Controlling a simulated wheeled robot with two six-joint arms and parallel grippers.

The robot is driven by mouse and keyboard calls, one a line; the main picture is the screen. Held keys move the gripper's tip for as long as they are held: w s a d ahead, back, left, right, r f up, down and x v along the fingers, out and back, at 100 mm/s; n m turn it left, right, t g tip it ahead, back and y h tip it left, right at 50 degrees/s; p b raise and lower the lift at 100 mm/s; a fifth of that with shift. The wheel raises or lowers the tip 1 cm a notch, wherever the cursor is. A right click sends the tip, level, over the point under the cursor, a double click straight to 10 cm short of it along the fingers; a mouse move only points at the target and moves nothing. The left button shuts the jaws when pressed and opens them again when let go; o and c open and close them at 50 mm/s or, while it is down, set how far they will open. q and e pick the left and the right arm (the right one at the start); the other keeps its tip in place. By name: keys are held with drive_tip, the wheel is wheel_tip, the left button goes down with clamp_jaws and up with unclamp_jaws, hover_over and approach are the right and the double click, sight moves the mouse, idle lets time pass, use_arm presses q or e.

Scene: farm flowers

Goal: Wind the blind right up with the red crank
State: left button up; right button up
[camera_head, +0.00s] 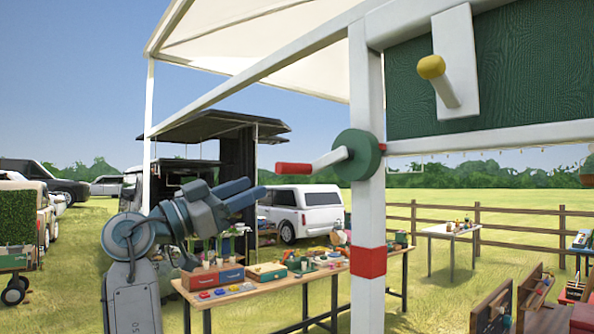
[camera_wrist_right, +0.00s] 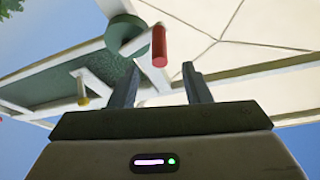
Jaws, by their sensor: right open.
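The red crank handle (camera_head: 294,168) sticks out to the left from a white arm on a round green hub (camera_head: 358,155), fixed to a white post. My right gripper (camera_head: 254,194) is open and empty, a little left of and below the red handle in the head view. In the right wrist view the red handle (camera_wrist_right: 159,46) shows beyond the open fingers (camera_wrist_right: 160,84), apart from them. A dark green panel (camera_head: 490,75), which may be the blind, hangs in a white frame at the upper right. My left gripper is not in view.
A white lever with a yellow knob (camera_head: 431,67) stands in front of the green panel. A white post (camera_head: 367,230) with a red band carries the crank. A wooden table (camera_head: 232,296) with boxes and small items stands below. Open air surrounds the handle's left side.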

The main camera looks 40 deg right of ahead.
sight(291, 170)
drive_tip(key=p+x, duration=0.6)
drive_tip(key=x, duration=0.4)
drive_tip(key=shift+s+d+r, duration=0.15)
drive_tip(key=shift+d+r, duration=0.05)
drive_tip(key=shift+r, duration=0.05)
clamp_jaws()
